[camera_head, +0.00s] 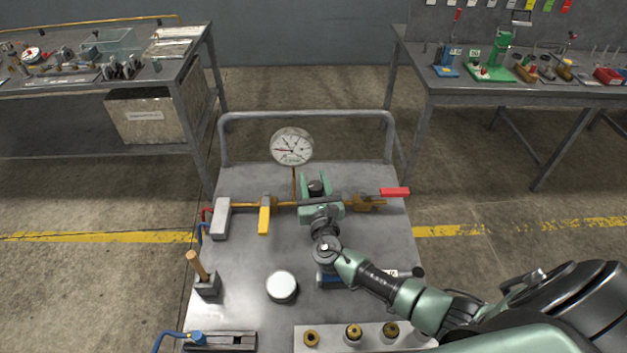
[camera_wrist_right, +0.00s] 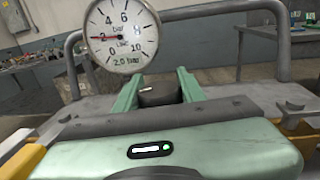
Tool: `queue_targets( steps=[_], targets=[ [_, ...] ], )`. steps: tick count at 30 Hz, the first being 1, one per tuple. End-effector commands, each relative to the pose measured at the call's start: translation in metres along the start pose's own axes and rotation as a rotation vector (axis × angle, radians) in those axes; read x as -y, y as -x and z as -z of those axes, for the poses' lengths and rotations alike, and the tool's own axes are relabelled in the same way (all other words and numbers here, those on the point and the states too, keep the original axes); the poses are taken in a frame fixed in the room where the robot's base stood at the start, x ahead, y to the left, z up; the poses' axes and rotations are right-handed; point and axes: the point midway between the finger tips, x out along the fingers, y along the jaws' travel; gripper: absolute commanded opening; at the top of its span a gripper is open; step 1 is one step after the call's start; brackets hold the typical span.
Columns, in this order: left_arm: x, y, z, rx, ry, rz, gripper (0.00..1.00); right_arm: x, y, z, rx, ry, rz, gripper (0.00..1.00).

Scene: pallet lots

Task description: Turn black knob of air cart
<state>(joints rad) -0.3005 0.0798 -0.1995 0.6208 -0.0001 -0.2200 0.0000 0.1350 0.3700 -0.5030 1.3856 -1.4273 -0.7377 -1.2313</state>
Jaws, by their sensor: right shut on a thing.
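The air cart (camera_head: 240,270) is a grey metal table with a rail at its back. Its black knob (camera_head: 316,187) sits in the middle of the brass pipe line, below and right of the gauge. My right gripper (camera_head: 315,184) is at the knob, with one green finger on each side, shut on it. In the right wrist view the knob (camera_wrist_right: 159,94) shows between the two fingers, with a small white mark on top. A round pressure gauge (camera_head: 292,147) stands behind; in the wrist view its needle points left, near 2. My left gripper is not in view.
A yellow lever (camera_head: 264,219) and a grey block (camera_head: 221,218) are left of my gripper, a red lever (camera_head: 395,191) right. A white disc (camera_head: 282,286), a wooden-handled tool (camera_head: 197,266) and a white plate with brass fittings (camera_head: 370,342) are nearer. Benches stand behind on both sides.

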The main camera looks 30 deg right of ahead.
Motion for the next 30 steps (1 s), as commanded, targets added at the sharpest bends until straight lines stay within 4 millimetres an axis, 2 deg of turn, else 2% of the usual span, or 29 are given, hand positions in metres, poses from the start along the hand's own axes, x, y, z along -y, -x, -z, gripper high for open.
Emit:
queue_targets(
  steps=[10, 21, 30],
  targets=[
    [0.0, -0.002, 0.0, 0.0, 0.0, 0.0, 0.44, 0.002, 0.001, 0.001, -0.002, -0.005, 0.158, 0.0],
    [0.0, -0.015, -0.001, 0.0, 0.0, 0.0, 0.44, 0.009, 0.002, 0.003, -0.002, -0.003, 0.414, 0.0],
    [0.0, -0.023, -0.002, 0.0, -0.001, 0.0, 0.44, 0.013, 0.004, 0.002, -0.002, -0.001, 0.535, 0.0]
  ],
)
